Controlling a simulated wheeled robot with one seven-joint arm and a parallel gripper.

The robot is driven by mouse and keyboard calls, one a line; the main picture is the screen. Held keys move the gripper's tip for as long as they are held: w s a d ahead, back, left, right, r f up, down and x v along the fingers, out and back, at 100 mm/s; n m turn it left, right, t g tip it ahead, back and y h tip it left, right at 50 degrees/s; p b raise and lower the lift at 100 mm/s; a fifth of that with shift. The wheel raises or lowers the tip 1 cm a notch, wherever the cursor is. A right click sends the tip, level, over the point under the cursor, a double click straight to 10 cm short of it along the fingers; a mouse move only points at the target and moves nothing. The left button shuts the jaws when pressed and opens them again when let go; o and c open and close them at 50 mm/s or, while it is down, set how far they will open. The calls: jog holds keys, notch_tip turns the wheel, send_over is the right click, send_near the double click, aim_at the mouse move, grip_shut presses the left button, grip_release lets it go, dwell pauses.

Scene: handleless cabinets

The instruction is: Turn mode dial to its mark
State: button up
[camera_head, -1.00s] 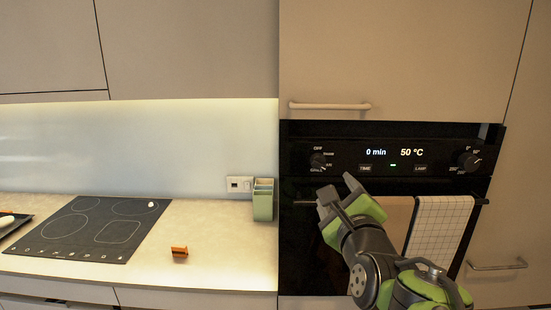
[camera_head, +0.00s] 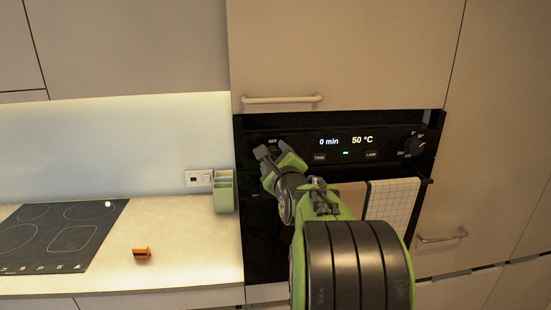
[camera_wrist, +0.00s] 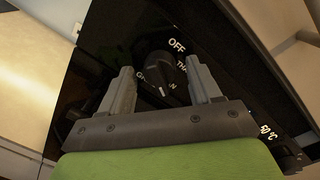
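The mode dial (camera_wrist: 166,70) is a dark round knob on the black oven panel, seen in the wrist view between the two fingers of my gripper (camera_wrist: 160,64). The fingers are open, one on each side of the dial; whether they touch it I cannot tell. White labels surround it, with "OFF" at the top and others partly hidden by the fingers. A small white line shows at the dial's lower edge. In the head view my gripper (camera_head: 268,153) is at the panel's left end and hides the dial.
The oven panel's display (camera_head: 345,141) reads 0 min and 50 °C. A second dial (camera_head: 413,146) is at the panel's right end. Towels (camera_head: 390,205) hang on the oven handle below. A green holder (camera_head: 224,192) stands on the counter at left.

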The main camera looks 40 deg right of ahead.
jog(key=c, duration=0.9)
jog(key=shift+c, duration=0.2)
